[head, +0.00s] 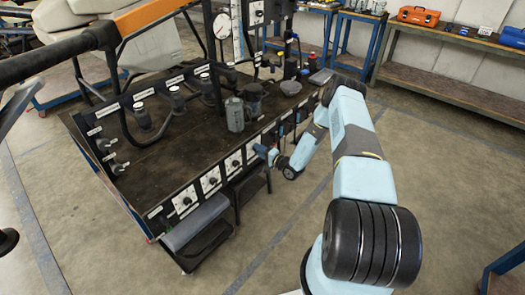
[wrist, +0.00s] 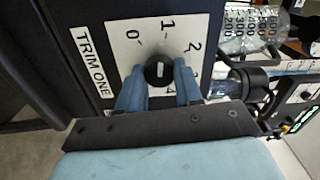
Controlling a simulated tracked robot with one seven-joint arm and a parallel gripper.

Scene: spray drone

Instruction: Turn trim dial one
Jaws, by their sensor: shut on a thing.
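Trim dial one is a black round knob (wrist: 158,72) on a white plate (wrist: 135,42) marked with numbers from 0 to 4, beside a "TRIM ONE" label (wrist: 90,60). My gripper (wrist: 158,82) has its two blue fingers on either side of the knob, shut on it. A short white mark shows on the knob's face; which number it points to is hard to tell. In the head view my gripper (head: 268,156) is at the front panel of the bench, where it hides the dial it holds.
Several similar dials, such as one at the near end (head: 185,200), line the bench front (head: 155,190). A clear graduated bottle (wrist: 245,30) is at the wrist view's right. Open floor (head: 290,225) lies before the bench.

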